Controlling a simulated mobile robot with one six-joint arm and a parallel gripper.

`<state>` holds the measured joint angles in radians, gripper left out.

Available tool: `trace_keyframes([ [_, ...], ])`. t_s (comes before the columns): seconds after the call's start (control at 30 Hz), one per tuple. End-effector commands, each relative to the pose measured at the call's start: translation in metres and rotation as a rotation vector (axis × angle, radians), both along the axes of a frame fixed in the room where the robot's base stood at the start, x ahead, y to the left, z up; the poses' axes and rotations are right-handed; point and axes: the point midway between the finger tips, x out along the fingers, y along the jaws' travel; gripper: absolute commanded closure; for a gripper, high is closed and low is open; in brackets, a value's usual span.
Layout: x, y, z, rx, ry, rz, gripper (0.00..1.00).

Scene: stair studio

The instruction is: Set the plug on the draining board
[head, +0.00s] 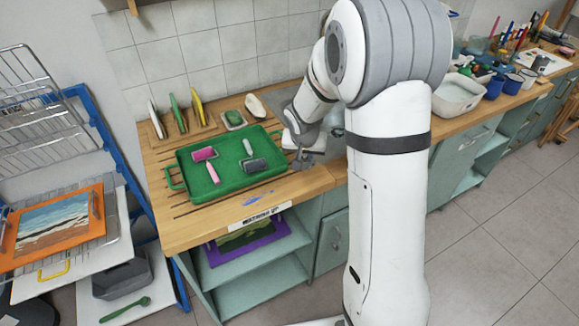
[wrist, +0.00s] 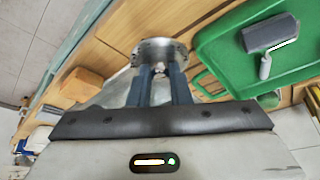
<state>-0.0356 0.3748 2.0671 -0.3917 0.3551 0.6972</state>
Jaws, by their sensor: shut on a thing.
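My gripper (wrist: 160,82) points down and is shut on the plug (wrist: 163,50), a round grey metal disc with small holes round its rim, seen at the fingertips in the wrist view. In the head view, my gripper (head: 303,160) is at the right end of the green tray, over the wooden counter by the sink; the plug cannot be made out there. The draining board (head: 190,212) is the grooved wooden top left of the sink, mostly covered by the tray. I cannot tell whether the plug touches the wood.
The green tray (head: 232,184) holds a pink roller (head: 205,155) and a dark roller (head: 255,165). Thin coloured plates (head: 177,113) stand behind it, beside a green sponge (head: 234,118). A blue smear (head: 258,198) marks the front wood. The sink (head: 283,98) is partly hidden by my arm.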

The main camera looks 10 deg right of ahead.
Motion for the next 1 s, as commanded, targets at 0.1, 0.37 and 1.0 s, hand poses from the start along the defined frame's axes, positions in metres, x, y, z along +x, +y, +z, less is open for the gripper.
trace_keyframes([
  [0.1,0.0,0.0,-0.022,-0.001,0.003,0.001,1.0],
  [0.37,0.0,0.0,-0.052,0.0,0.002,0.002,1.0],
  [1.0,0.0,0.001,-0.073,0.0,-0.001,0.001,0.79],
])
